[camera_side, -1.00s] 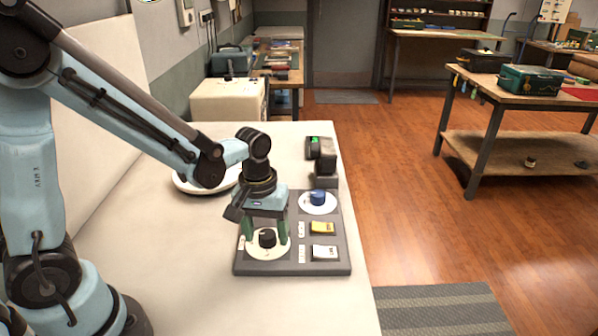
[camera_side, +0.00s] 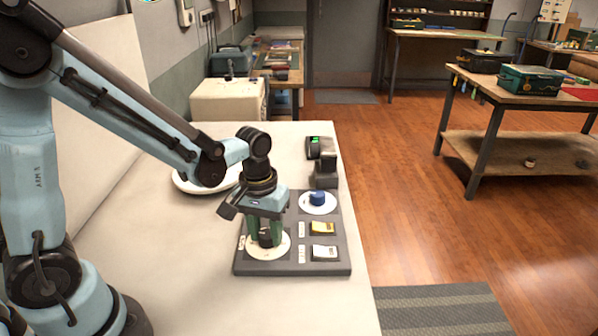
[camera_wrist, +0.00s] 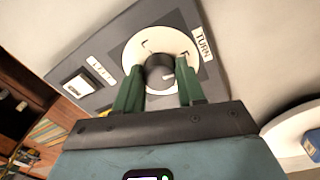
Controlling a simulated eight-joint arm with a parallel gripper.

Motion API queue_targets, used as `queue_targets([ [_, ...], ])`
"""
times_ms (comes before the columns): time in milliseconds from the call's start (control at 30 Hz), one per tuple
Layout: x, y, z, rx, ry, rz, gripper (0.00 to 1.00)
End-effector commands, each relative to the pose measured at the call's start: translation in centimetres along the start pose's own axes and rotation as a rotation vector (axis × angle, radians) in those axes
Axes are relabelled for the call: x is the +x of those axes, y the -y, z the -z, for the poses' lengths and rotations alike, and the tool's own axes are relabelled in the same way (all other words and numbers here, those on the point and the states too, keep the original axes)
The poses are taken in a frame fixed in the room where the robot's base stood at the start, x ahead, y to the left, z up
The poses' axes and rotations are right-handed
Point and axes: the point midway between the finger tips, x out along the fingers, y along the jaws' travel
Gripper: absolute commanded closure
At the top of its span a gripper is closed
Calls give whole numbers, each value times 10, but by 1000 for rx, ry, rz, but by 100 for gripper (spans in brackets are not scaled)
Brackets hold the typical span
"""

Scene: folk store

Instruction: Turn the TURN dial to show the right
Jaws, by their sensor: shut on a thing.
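The TURN dial is a white disc (camera_side: 284,251) with a black knob (camera_side: 266,238), at the near left of a dark grey panel (camera_side: 290,268). In the wrist view the disc (camera_wrist: 132,52) carries small dark marks, too small to read. The TURN label (camera_wrist: 203,43) is beside it at the right. My gripper (camera_side: 265,232) points down with its green fingers around the knob. In the wrist view my gripper (camera_wrist: 160,82) is shut on the black knob (camera_wrist: 160,70), one finger on each side. The fingers hide part of the disc.
The panel also has a blue knob on a white disc (camera_side: 318,203), a yellow switch (camera_side: 322,228) and a white switch (camera_side: 323,252). Behind it stand small dark devices (camera_side: 326,176). A round white plate (camera_side: 186,187) lies behind the arm. The near white tabletop (camera_side: 200,290) is clear.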

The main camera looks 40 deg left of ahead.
Motion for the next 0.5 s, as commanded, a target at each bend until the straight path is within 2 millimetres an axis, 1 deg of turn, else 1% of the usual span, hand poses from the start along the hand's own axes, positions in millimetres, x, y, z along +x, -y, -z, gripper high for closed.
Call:
queue_targets([
  [500,0,0,1,471,24,-1,91],
])
